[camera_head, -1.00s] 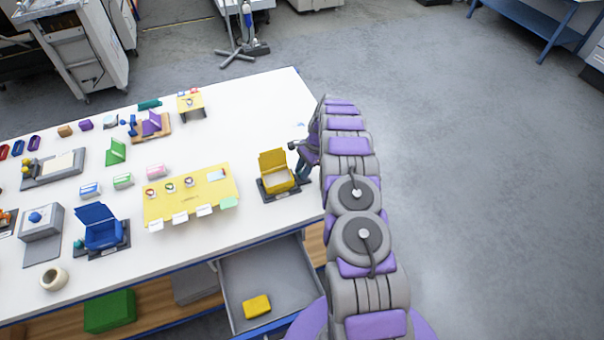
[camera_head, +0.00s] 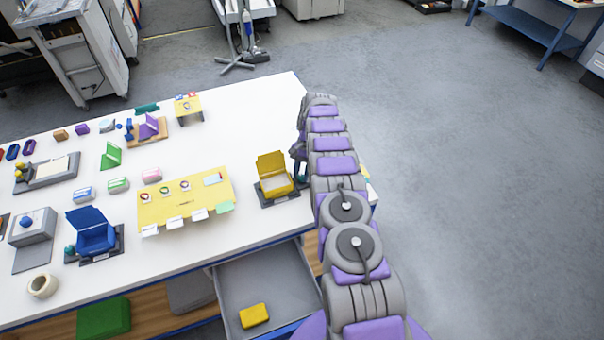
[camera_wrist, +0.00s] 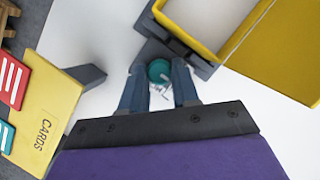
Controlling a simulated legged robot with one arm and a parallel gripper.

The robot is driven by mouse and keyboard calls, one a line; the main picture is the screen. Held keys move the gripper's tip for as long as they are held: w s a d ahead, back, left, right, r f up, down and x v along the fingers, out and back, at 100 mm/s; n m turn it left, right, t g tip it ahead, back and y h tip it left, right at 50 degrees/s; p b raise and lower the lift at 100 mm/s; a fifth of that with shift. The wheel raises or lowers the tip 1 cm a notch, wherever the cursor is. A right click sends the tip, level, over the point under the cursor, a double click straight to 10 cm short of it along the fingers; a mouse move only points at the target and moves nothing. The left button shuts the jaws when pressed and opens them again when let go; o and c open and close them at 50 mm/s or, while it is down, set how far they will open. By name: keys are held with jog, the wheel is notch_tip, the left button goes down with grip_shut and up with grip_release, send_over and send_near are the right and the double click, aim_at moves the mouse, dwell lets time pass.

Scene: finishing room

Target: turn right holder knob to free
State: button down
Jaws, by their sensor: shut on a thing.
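The right holder (camera_head: 274,177) is a yellow box with its lid raised, on a dark base near the table's right end. In the wrist view its yellow tray (camera_wrist: 200,25) shows at the top. Its round teal knob (camera_wrist: 159,70) sits beside the base, between my fingertips. My gripper (camera_wrist: 158,72) is shut on the knob, with one blue-grey finger on each side. In the head view my arm covers most of the gripper, and the knob is hard to make out. I cannot tell which way the knob is turned.
A blue holder (camera_head: 93,232) stands farther left. An open grey drawer (camera_head: 275,275) with a yellow block (camera_head: 254,316) juts out below. The table behind the holder is clear.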

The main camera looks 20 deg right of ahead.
jog(key=shift+f, duration=0.1)
dwell(0.3)
jog(key=c, duration=1.1)
grip_release()
